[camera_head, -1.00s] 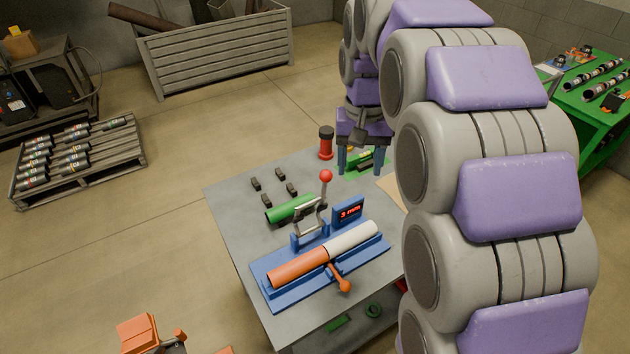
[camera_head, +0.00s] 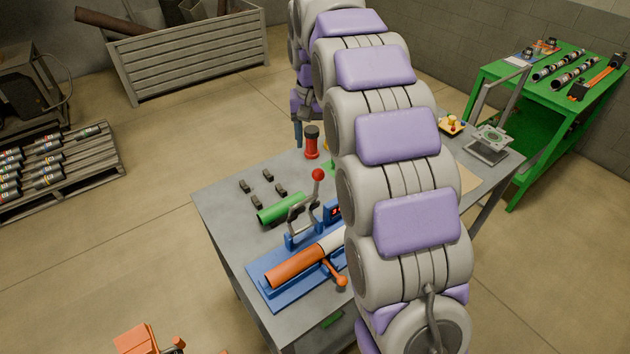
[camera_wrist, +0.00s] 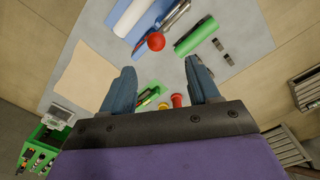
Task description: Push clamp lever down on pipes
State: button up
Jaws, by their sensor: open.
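The clamp lever (camera_head: 317,187) stands upright with a red ball on top, at the back of a blue fixture (camera_head: 262,284) on the grey table. An orange pipe (camera_head: 296,269) and a white pipe (camera_head: 331,243) lie end to end in the fixture; my arm hides the white pipe's far part. The red ball (camera_wrist: 156,41) shows in the wrist view beyond the fingers, with the white pipe (camera_wrist: 131,17) beside it. My gripper (camera_wrist: 162,82) is open and empty, above the table.
A green pipe (camera_head: 281,208) and several small dark blocks (camera_head: 268,175) lie left of the lever. A red cylinder with a black top (camera_head: 312,142) stands behind it. An orange handle (camera_head: 337,274) juts from the fixture's front. A green table (camera_head: 545,95) stands at the right.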

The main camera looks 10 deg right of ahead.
aim_at(318, 170)
jog(key=f, duration=0.9)
jog(key=d+f+b, duration=0.1)
jog(key=f, duration=0.3)
jog(key=shift+f, duration=0.25)
jog(key=shift+a+f, duration=0.2)
jog(key=shift+f, duration=0.3)
jog(key=shift+d, duration=0.1)
jog(key=shift+d, duration=0.1)
jog(key=shift+d, duration=0.1)
jog(key=shift+c, duration=1.2)
grip_shut()
